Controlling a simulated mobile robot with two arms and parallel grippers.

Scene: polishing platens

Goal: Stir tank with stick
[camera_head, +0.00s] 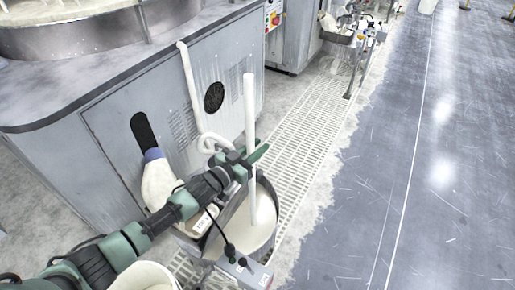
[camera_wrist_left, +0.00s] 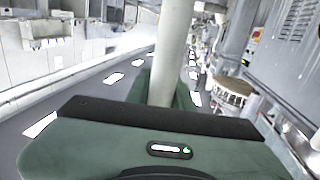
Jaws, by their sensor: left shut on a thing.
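My left gripper (camera_head: 250,157) is shut on a long white stick (camera_head: 249,110) and holds it nearly upright. The stick's upper part stands well above the jaws. Its lower part runs down into the round metal tank (camera_head: 277,212), which holds a cream-coloured liquid (camera_head: 263,222). My forearm and wrist hide part of the tank's left side. In the left wrist view the stick (camera_wrist_left: 172,55) rises from between the green jaws (camera_wrist_left: 163,90), and the tank is not clearly seen. My right gripper is not in view.
A large grey machine cabinet (camera_head: 110,120) stands left of the tank. A small control box (camera_head: 247,271) sits at the tank's front. Floor grating (camera_head: 307,135) and open grey floor (camera_head: 440,180) lie to the right.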

